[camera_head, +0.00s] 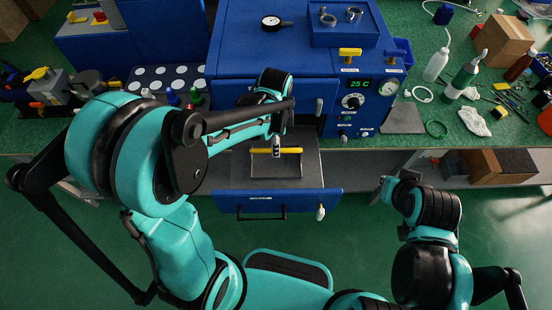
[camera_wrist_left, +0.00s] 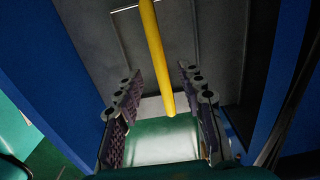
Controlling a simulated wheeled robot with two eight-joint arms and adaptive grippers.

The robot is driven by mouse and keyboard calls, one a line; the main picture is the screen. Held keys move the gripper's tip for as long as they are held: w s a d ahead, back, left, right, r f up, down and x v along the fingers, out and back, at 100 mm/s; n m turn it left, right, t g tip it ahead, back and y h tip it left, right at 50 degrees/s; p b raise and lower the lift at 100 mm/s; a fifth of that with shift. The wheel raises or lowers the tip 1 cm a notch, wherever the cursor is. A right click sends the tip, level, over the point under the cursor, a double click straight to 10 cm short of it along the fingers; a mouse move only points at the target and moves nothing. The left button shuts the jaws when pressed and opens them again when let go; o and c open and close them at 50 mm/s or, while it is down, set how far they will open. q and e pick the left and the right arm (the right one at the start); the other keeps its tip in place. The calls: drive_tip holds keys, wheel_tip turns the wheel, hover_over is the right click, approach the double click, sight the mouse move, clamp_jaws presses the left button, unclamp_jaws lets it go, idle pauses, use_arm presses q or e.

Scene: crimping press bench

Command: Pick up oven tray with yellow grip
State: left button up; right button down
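The oven tray's yellow grip (camera_head: 262,151) is a bar above a dark grey plate (camera_head: 235,172) at the front of the blue oven (camera_head: 275,55). My left gripper (camera_head: 277,146) is over this bar, partly covered by its own arm. In the left wrist view, my left gripper (camera_wrist_left: 163,100) is open, with one ridged finger on each side of the yellow grip (camera_wrist_left: 154,50). The bar's near end lies between the fingers, with visible gaps on both sides. My right gripper (camera_head: 388,186) is off to the right, in front of the bench; its finger opening is unclear.
A blue front panel (camera_head: 235,203) with a dark handle sticks out below the plate. Bottles (camera_head: 436,65), tools and boxes crowd the green bench (camera_head: 420,25) at right. A white-spotted rack (camera_head: 165,75) is at left. The floor (camera_head: 380,260) in front looks clear.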

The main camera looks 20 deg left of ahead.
use_arm(q)
wheel_tip(320, 180, down, 5)
drive_tip(key=shift+w+r+b, duration=0.1)
drive_tip(key=shift+b, duration=0.8)
drive_tip(key=shift+r, duration=0.1)
drive_tip(key=shift+c, duration=1.3)
clamp_jaws()
